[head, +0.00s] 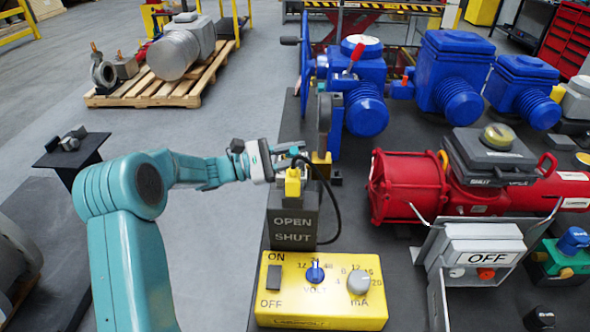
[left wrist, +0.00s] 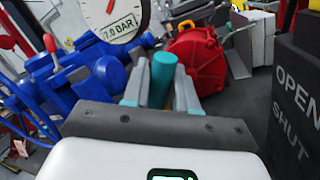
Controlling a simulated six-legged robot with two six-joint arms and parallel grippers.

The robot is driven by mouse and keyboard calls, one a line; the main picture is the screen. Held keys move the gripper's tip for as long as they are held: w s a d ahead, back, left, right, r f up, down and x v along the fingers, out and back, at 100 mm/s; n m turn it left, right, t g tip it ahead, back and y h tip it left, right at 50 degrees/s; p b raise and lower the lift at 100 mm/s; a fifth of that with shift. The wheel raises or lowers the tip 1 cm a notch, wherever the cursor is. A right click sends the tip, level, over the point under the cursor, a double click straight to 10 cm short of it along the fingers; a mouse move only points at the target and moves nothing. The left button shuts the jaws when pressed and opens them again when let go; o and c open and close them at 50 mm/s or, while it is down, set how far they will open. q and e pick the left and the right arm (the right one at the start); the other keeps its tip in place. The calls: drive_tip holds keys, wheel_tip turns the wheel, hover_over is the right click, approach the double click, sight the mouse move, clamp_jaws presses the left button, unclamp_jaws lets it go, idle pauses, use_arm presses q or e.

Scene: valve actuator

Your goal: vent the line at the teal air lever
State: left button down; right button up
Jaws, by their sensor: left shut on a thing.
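My left gripper (head: 290,155) reaches in from the left and is at the near edge of the dark bench, just above the dark OPEN/SHUT block (head: 292,228). In the left wrist view its fingers (left wrist: 162,88) are shut on the upright teal lever (left wrist: 163,75). In the head view the lever is mostly hidden by the gripper, so its angle is hard to tell there. A round gauge (left wrist: 113,18) in the left wrist view is marked 7.0 BAR, with a red needle. The OPEN/SHUT block also shows at the right of that view (left wrist: 296,110). My right gripper is out of view.
A yellow connector (head: 293,183) with a black cable is close below the gripper. A yellow meter box (head: 325,305) stands in front. The red actuator (head: 410,185) and blue actuators (head: 455,75) fill the bench to the right and back.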

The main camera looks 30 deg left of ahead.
use_arm(q)
drive_tip(key=s+d+f+m+g+h+b, duration=0.2)
drive_tip(key=f+m+b, duration=0.5)
drive_tip(key=m+b, duration=0.7)
drive_tip(key=shift+s+g+h+b, duration=0.5)
drive_tip(key=shift+h+b, duration=0.5)
drive_tip(key=shift+b, duration=3)
drive_tip(key=shift+s+f, duration=0.1)
drive_tip(key=c, duration=1)
unclamp_jaws()
drive_tip(key=p+v, duration=0.2)
drive_tip(key=v, duration=1.4)
drive_tip(key=shift+s+f, duration=0.15)
